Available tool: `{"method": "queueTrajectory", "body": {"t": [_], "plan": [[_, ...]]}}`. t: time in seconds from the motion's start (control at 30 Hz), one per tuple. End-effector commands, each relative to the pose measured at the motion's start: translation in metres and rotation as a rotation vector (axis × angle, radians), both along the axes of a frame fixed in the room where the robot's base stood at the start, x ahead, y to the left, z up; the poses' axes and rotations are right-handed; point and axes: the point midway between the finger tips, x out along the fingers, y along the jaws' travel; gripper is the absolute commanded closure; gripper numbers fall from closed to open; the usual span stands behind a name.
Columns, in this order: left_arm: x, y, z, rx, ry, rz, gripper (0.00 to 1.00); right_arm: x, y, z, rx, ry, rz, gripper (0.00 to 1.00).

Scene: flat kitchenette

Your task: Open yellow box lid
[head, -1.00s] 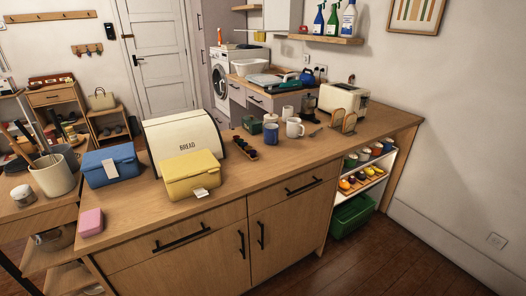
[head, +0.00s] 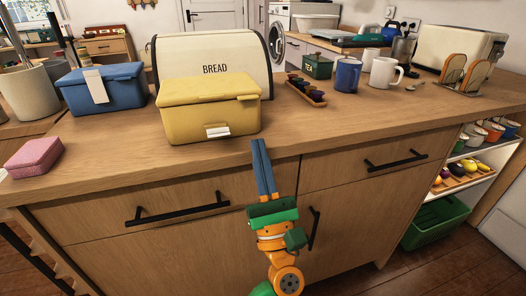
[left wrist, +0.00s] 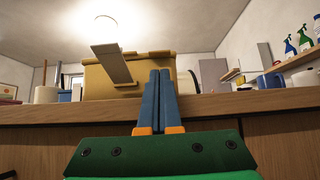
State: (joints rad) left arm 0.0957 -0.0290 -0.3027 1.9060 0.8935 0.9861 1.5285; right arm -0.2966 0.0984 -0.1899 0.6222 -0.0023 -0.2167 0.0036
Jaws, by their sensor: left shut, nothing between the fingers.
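The yellow box (head: 208,112) stands on the wooden counter in front of the bread bin, its lid (head: 205,88) shut. A pale tab (head: 217,132) sticks out at the lower part of its front. In the left wrist view the yellow box (left wrist: 150,72) is seen from below, with the tab (left wrist: 112,63) jutting toward the camera. My left gripper (head: 258,143) is shut and empty, its blue fingers pointing up at the counter's front edge, to the right of the tab and apart from it. The fingers (left wrist: 160,72) also show in the left wrist view. My right gripper is not in view.
The bread bin (head: 222,55) stands right behind the yellow box. Bare counter lies right of the yellow box.

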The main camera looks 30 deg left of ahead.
Motion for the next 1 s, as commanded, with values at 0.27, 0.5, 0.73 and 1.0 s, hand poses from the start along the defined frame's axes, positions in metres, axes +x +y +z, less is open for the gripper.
{"method": "queueTrajectory", "body": {"t": [0.27, 0.5, 0.73, 1.0], "plan": [[0.025, 0.027, 0.042, 0.005, 0.001, 0.001, 1.0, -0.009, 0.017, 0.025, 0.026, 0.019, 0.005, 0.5], [0.032, 0.036, 0.049, 0.004, 0.005, 0.001, 1.0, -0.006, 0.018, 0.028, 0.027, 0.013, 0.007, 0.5], [0.032, 0.036, 0.048, 0.005, 0.006, 0.001, 1.0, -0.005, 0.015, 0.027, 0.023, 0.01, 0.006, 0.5], [0.032, 0.047, 0.061, -0.02, 0.03, 0.0, 1.0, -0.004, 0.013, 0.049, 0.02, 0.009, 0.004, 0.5]]}}
